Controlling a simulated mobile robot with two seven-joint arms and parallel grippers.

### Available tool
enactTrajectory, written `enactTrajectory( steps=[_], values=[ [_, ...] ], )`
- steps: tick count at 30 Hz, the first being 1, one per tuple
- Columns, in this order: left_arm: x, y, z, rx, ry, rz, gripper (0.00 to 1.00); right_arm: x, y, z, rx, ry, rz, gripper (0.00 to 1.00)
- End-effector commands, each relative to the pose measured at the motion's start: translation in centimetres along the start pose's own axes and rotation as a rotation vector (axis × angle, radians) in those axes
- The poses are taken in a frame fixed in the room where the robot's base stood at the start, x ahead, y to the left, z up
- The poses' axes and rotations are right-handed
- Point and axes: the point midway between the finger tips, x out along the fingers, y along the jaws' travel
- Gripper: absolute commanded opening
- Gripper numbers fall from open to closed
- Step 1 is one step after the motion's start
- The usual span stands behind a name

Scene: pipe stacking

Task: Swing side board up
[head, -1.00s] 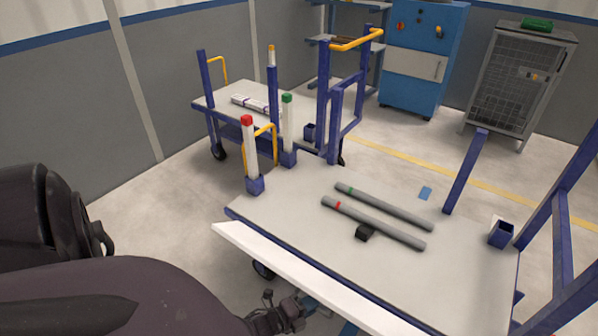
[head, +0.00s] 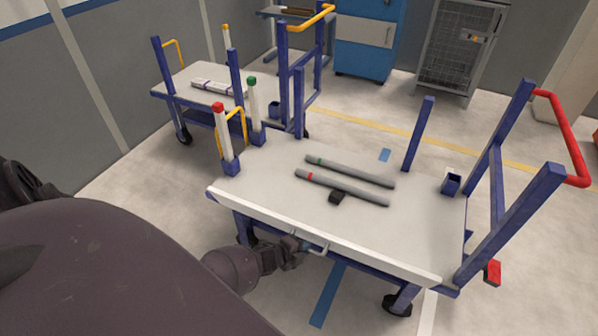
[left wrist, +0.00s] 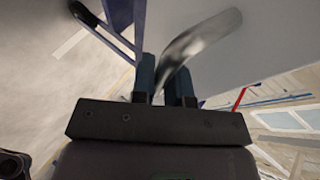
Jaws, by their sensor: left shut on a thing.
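The side board (head: 330,237) shows as a long white strip along the near edge of the cart deck (head: 260,170). A metal handle (head: 319,249) sits below it. My left gripper (head: 299,245) is at this handle, on the near side of the board. In the left wrist view, my left gripper (left wrist: 165,80) has its two fingers shut around the curved shiny handle (left wrist: 205,38), with a large grey panel behind it. The fingertips are partly hidden in the head view. My right gripper is not in view.
Blue posts and a red push handle (head: 568,125) rise at the right. A second cart (head: 190,82) stands behind.

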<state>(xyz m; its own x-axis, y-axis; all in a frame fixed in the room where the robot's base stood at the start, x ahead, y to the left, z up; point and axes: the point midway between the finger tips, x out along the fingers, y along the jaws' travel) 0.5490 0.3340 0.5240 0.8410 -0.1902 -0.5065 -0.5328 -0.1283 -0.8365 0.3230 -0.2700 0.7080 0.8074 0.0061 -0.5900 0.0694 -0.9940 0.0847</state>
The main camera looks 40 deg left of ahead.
Motion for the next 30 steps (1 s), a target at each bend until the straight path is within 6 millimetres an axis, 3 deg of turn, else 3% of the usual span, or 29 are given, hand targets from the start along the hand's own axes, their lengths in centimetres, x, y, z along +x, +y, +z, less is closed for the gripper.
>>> enactTrajectory(
  steps=[1, 12, 30],
  values=[
    [0.1, -1.2, 0.1, 0.003, 0.000, -0.009, 0.00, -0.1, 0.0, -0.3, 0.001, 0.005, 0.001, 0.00],
    [0.8, -3.0, 0.4, 0.002, 0.000, -0.003, 0.00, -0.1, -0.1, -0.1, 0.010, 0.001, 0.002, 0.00],
    [1.2, -3.5, 0.5, 0.001, 0.001, -0.002, 0.00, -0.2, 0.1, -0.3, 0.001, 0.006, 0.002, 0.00]
  ],
)
